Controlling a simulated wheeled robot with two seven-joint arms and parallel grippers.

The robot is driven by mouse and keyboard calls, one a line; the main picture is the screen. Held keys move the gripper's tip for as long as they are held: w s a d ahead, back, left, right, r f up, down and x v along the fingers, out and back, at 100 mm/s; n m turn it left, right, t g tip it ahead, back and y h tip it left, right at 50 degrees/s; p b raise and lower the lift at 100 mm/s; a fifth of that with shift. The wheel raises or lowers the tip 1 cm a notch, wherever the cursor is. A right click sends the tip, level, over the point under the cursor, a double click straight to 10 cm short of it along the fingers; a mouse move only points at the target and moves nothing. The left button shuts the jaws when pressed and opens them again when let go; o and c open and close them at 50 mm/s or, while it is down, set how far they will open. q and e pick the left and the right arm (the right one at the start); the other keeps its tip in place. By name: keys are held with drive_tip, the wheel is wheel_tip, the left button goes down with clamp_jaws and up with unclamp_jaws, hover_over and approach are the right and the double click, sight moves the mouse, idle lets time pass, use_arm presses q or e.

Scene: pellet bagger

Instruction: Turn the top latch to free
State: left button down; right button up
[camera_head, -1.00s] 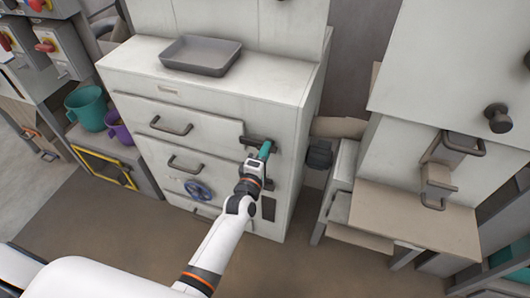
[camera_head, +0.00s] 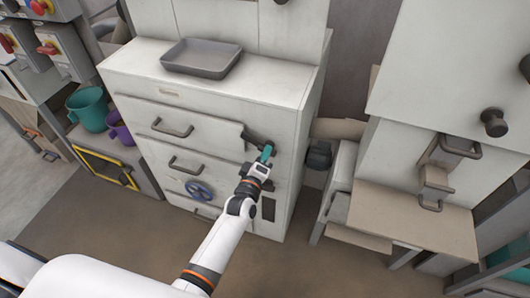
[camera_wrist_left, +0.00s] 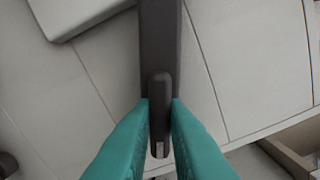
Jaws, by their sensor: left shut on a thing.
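The top latch (camera_head: 263,140) is a dark bar on the right side of the pale cabinet's front, beside the right end of the top drawer (camera_head: 185,120). It slants down to the right. My left gripper (camera_head: 267,152), with teal fingers, is at the latch and shut on it. In the left wrist view the latch's dark bar (camera_wrist_left: 160,45) runs up from the top of its rounded grip, which sits between the teal fingertips (camera_wrist_left: 159,125). The fingers partly hide the latch in the head view. My right gripper is not in view.
A grey tray (camera_head: 201,59) lies on the cabinet top. A second drawer handle (camera_head: 185,165) and a blue handwheel (camera_head: 199,190) are below, left of my forearm. A pale machine with a dark knob (camera_head: 494,122) stands at the right. Teal and purple jugs stand left.

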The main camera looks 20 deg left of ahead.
use_arm(q)
drive_tip(key=shift+m+p, duration=1.15)
drive_tip(key=shift+m, duration=5.45)
drive_tip(key=shift+f, duration=0.1)
drive_tip(key=c, duration=1.4)
unclamp_jaws()
drive_tip(key=shift+c, duration=0.2)
drive_tip(key=s, duration=1.2)
drive_tip(key=shift+a+b, duration=0.2)
drive_tip(key=shift+b, duration=0.15)
